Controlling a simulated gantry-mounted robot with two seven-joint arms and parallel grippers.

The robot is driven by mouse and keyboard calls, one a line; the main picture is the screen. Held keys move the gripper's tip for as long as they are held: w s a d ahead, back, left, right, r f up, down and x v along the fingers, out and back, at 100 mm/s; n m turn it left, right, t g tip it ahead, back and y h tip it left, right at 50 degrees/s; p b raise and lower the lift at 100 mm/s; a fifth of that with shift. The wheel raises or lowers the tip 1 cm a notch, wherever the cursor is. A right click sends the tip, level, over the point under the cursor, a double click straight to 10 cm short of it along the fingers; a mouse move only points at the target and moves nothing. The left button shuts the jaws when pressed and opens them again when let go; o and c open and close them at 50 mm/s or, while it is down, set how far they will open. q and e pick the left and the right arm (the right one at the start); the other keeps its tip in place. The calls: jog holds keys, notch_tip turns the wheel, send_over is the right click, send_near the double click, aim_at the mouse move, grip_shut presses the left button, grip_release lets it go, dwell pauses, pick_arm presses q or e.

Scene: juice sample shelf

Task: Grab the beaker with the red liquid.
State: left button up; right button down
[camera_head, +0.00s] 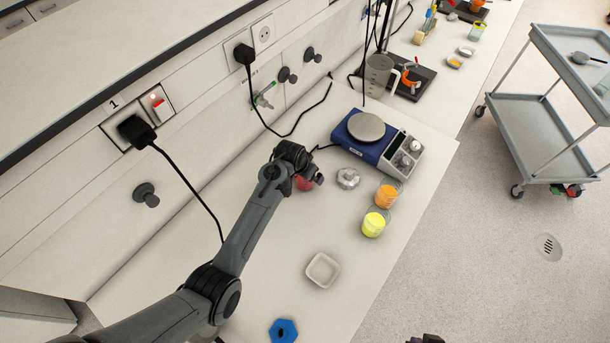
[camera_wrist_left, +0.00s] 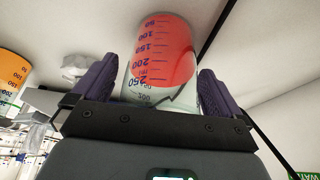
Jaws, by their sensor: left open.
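The beaker with the red liquid (camera_head: 304,184) stands on the bench and is partly hidden by my left gripper (camera_head: 308,172). In the left wrist view the clear, blue-marked beaker (camera_wrist_left: 162,52) fills the space between the two dark ridged fingers of my left gripper (camera_wrist_left: 154,88). The fingers are open, one on each side of the beaker; I cannot tell whether either touches it. A small dark part at the bottom edge of the head view may be my right gripper (camera_head: 427,339); its jaws cannot be made out.
Beakers with orange liquid (camera_head: 386,194) and yellow liquid (camera_head: 374,223) stand to the right. A silvery faceted object (camera_head: 348,178) is close by, with a blue hotplate (camera_head: 366,142) behind. A white dish (camera_head: 322,270) and blue hexagonal piece (camera_head: 283,331) lie nearer.

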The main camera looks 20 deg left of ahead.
pick_arm(q)
jog(key=shift+f, duration=0.1)
jog(key=c, duration=1.2)
jog(key=shift+r, duration=0.2)
